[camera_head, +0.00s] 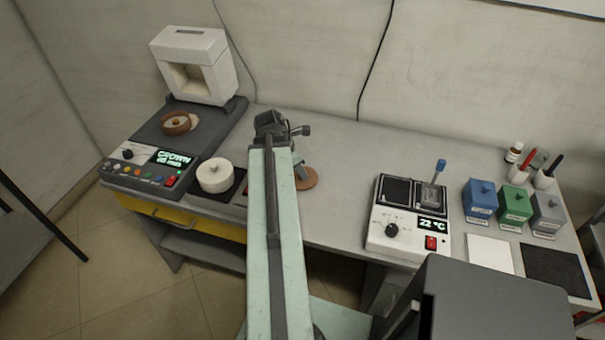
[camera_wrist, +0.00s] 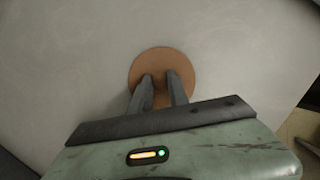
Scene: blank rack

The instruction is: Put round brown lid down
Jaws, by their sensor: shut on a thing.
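The round brown lid (camera_head: 308,180) is a flat disc at the grey bench top, partly hidden behind my arm in the head view. In the wrist view the lid (camera_wrist: 161,62) lies just beyond and under my fingertips. My gripper (camera_head: 301,172) is at the lid, and in the wrist view my gripper's two fingers (camera_wrist: 161,84) are shut on it with a small gap between them. Whether the lid touches the bench or hangs slightly above it, I cannot tell.
A white round pot (camera_head: 215,176) stands on a dark mat to the left. A control unit with a brown ring (camera_head: 177,123) is further left. A heater unit (camera_head: 408,215) stands right, with blue, green and grey boxes (camera_head: 514,203) beyond. Bench (camera_head: 340,150) behind the lid is clear.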

